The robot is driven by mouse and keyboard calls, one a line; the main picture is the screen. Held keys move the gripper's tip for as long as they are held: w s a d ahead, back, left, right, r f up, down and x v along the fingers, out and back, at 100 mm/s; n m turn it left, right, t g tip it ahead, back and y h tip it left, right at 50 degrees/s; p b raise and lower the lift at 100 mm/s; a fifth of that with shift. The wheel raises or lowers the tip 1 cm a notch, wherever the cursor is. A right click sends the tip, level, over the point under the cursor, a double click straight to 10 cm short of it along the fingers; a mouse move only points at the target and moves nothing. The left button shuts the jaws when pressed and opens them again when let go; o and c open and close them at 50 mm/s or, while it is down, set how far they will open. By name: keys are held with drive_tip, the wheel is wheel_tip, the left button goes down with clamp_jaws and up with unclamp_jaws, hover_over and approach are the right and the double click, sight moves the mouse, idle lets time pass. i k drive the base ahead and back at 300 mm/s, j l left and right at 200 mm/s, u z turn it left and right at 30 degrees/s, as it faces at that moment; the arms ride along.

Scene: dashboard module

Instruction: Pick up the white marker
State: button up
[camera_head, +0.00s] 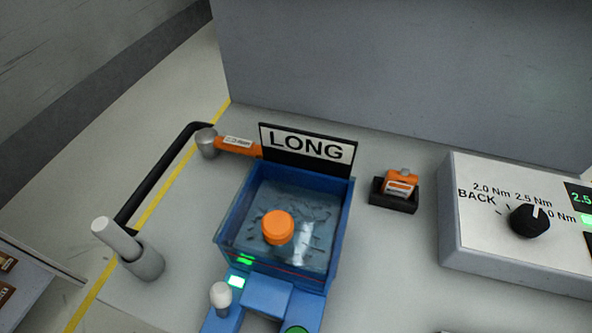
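A white cylinder that looks like the white marker (114,238) stands at the left of the bench. It leans up and to the left, and its lower end is in or behind a short grey cylindrical holder (145,266). I cannot tell how deep it sits. My gripper is not in view.
A blue bin (228,228) with a clear cover and an orange knob (278,227) stands right of the marker, before a LONG sign (308,147). A white-topped post (221,294) stands nearer. A black rail (163,172) runs behind the holder. A dial box (500,225) is at right.

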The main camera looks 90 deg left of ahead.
sight(104, 228)
drive_tip(key=k+u, duration=0.25)
drive_tip(key=k+j+u, duration=0.15)
drive_tip(key=k+u, duration=0.15)
drive_tip(key=l+u, duration=0.15)
drive_tip(key=u, duration=0.25)
drive_tip(key=l+u, duration=0.2)
drive_tip(key=u, duration=0.2)
drive_tip(key=l+u, duration=0.2)
drive_tip(key=u, duration=0.2)
drive_tip(key=l+u, duration=0.2)
drive_tip(key=u, duration=0.15)
drive_tip(key=i+l, duration=0.2)
drive_tip(key=i, duration=0.25)
